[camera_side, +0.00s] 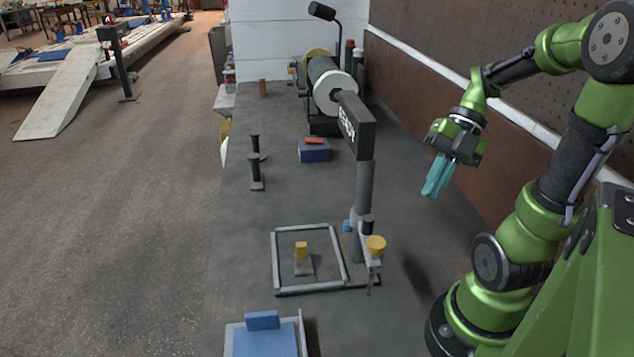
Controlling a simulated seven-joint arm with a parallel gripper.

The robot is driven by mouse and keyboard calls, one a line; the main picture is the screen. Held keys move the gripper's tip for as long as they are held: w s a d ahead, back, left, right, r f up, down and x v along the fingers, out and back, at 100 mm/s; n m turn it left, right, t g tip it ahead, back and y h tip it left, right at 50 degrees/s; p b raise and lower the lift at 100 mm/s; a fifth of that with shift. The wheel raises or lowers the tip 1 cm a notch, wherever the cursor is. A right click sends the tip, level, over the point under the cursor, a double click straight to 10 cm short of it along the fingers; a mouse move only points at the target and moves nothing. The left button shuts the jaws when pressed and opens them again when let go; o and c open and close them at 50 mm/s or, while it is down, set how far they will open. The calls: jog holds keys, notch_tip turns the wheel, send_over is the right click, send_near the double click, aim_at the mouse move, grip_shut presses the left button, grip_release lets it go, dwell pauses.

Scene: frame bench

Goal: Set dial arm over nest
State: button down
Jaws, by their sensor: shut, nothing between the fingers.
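The nest looks to be a small grey block (303,265) with a yellow piece (301,248) on top. It sits inside a square metal frame (274,262) flat on the bench. A grey post (363,195) stands at the frame's right side. A yellow round dial (376,244) is mounted low on it, with a thin stem (369,284) below. The dial is to the right of the nest, not above it; its arm is hard to make out. My gripper (432,194), with teal fingers, is shut and empty, in the air right of the post and apart from everything.
A black lettered box (356,125) tops the post. A blue box (314,151) with a red piece and a black stand (256,165) are farther back. A roller machine (333,88) stands behind. A tray with a blue pad (265,341) is in front. A brown wall (480,110) borders the right.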

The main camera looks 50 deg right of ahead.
aim_at(367, 231)
jog(key=shift+w+d+f, duration=0.15)
jog(key=shift+w+d, duration=0.05)
jog(key=shift+d, duration=0.5)
jog(key=shift+a+f, duration=0.1)
jog(key=w+a+f, duration=0.4)
jog(key=a+f, duration=0.3)
jog(key=a, duration=0.1)
jog(key=shift+w+a+f, duration=0.15)
jog(key=shift+a+f, duration=0.05)
jog(key=shift+f, duration=0.2)
